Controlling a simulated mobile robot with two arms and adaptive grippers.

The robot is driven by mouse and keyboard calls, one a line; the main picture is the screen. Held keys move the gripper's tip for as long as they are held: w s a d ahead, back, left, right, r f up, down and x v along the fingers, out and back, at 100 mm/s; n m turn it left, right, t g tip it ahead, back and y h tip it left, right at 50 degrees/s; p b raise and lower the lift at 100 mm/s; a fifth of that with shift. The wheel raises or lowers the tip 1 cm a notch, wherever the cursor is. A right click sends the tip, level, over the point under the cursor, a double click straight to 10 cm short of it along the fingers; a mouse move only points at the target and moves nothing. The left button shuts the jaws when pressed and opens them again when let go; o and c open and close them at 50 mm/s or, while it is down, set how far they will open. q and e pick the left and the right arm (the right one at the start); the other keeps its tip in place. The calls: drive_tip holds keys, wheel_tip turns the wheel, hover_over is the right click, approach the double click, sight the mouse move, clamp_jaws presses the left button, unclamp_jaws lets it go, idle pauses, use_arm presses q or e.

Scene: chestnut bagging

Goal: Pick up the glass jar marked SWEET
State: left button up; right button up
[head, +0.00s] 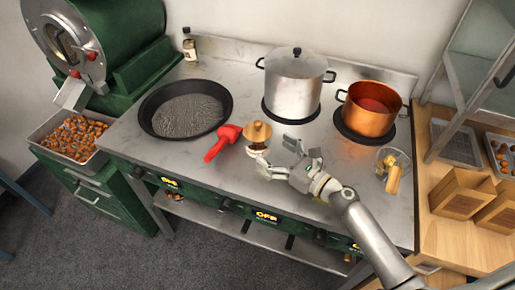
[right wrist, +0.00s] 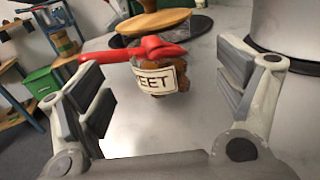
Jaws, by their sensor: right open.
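The glass jar marked SWEET (head: 257,147) stands on the steel stove top under a wide wooden lid (head: 257,131). In the right wrist view its label (right wrist: 160,78) reads "EET", the front letters cut off, with brown contents around it. My right gripper (head: 278,157) is open and empty, just right of and in front of the jar. In the right wrist view the jar is ahead, between the spread fingers and beyond their tips. My left gripper is not in view.
A red tool (head: 222,141) lies close left of the jar; in the right wrist view it overlaps the jar (right wrist: 150,49). A black pan (head: 185,108), steel pot (head: 295,83) and copper pot (head: 371,107) stand behind.

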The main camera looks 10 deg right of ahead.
sight(267, 145)
drive_tip(key=shift+w+a+r, duration=0.25)
drive_tip(key=shift+w+a, duration=0.25)
drive_tip(key=shift+w, duration=0.3)
drive_tip(key=p+x, duration=0.1)
drive_tip(key=x, duration=0.2)
drive_tip(key=shift+w+a, duration=0.2)
drive_tip(key=shift+w, duration=0.15)
drive_tip(key=shift+w+a+f, duration=0.1)
drive_tip(key=shift+w+a, duration=0.25)
drive_tip(key=shift+w, duration=0.05)
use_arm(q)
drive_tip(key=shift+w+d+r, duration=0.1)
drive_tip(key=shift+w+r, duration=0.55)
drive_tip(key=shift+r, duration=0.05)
use_arm(e)
drive_tip(key=shift+c, duration=0.5)
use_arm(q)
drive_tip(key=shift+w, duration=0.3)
use_arm(e)
drive_tip(key=c, duration=1.3)
